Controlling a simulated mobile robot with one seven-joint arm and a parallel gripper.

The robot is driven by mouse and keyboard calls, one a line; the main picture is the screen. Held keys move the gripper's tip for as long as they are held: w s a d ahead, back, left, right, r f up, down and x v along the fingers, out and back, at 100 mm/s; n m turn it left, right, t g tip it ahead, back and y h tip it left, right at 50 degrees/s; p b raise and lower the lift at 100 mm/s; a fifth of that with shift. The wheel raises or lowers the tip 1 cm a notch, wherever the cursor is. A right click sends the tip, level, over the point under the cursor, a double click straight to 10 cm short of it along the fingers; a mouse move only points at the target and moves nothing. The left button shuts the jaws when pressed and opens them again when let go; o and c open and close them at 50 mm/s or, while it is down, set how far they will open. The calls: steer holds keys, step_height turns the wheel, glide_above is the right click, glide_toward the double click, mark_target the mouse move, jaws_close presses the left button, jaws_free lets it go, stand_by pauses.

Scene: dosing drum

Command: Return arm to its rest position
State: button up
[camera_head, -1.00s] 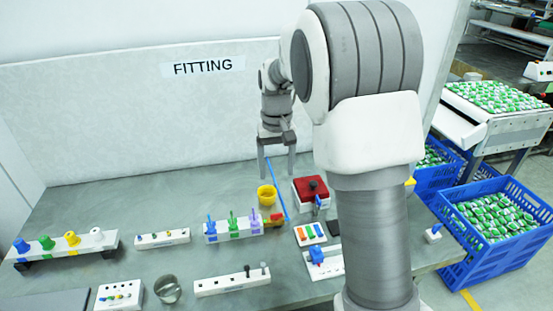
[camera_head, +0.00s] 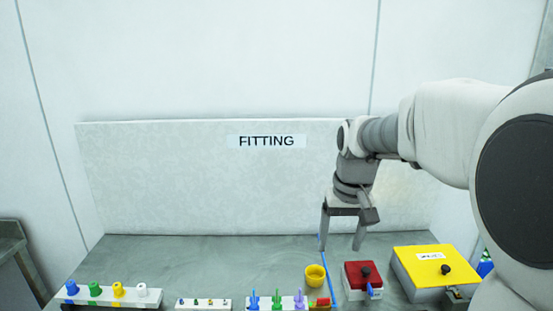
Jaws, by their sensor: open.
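My gripper (camera_head: 341,247) is open and empty, with its two fingers pointing down above the back part of the table (camera_head: 200,256). It hangs in front of the white board marked FITTING (camera_head: 180,190). My arm reaches in from the right side of the picture. A yellow cup (camera_head: 315,276) stands below and to the left of the fingers. A red box with a black knob (camera_head: 362,275) stands below and to the right of them.
A yellow-lidded box (camera_head: 436,268) stands at the right. A rack with coloured plugs (camera_head: 112,296), a small white block (camera_head: 205,303) and a rack with coloured pieces (camera_head: 276,303) line the front. A blue line (camera_head: 328,265) crosses the table. The back left tabletop is clear.

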steer(key=s+r+t, duration=0.2)
steer(key=s+t, duration=0.2)
steer(key=s, duration=1.6)
steer(key=shift+a, duration=0.1)
